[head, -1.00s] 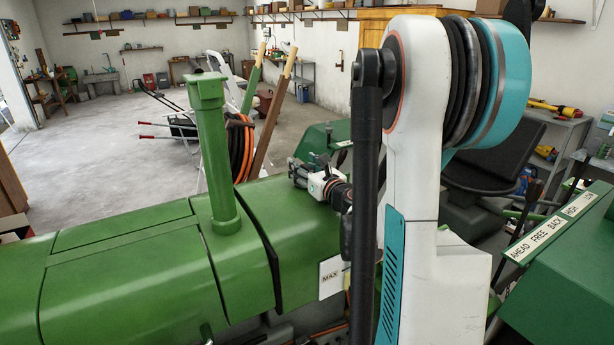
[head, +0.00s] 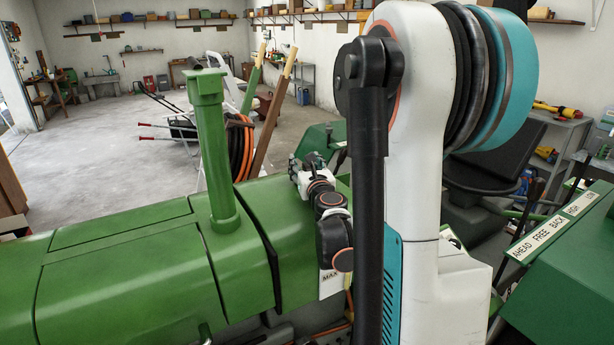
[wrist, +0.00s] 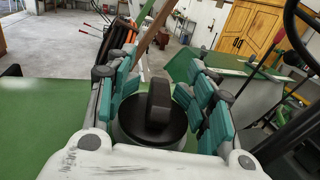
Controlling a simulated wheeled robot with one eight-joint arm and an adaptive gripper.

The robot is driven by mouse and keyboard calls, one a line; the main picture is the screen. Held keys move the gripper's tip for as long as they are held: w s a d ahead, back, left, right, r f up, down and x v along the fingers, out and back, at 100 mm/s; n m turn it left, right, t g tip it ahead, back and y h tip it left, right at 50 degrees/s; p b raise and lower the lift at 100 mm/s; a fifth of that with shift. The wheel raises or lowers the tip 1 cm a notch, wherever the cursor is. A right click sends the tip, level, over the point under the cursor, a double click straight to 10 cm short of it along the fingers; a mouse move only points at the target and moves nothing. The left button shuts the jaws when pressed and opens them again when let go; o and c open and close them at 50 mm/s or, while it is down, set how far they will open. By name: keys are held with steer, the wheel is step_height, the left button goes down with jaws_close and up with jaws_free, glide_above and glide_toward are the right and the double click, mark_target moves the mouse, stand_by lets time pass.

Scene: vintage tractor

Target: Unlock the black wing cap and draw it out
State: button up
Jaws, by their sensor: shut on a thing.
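The black wing cap (wrist: 153,125) shows in the wrist view, a round disc with a raised upright wing across its top. It sits between the two fingers of my gripper (wrist: 158,95), whose teal pads flank it left and right. My gripper is shut on the cap; the exact contact is partly hidden by the pads and the white palm. In the head view my gripper (head: 302,168) is small, above the rear of the green tractor hood (head: 130,270), and the cap cannot be made out there. Whether the cap is seated or raised cannot be told.
A green exhaust stack (head: 213,150) rises from the hood left of my gripper. A green panel with lever labels (head: 550,227) stands at the right. Wooden handles (head: 270,115) and an orange hose (head: 240,148) are behind. Open concrete floor lies at the back left.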

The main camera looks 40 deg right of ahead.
stand_by(0.3)
steer(key=shift+m+g+h, duration=0.5)
steer(key=shift+m+h, duration=0.1)
steer(key=shift+h, duration=0.2)
steer(key=shift+d+m+g+h, duration=0.1)
steer(key=shift+m+g+h, duration=0.2)
steer(key=shift+h, duration=0.1)
steer(key=shift+b, duration=0.3)
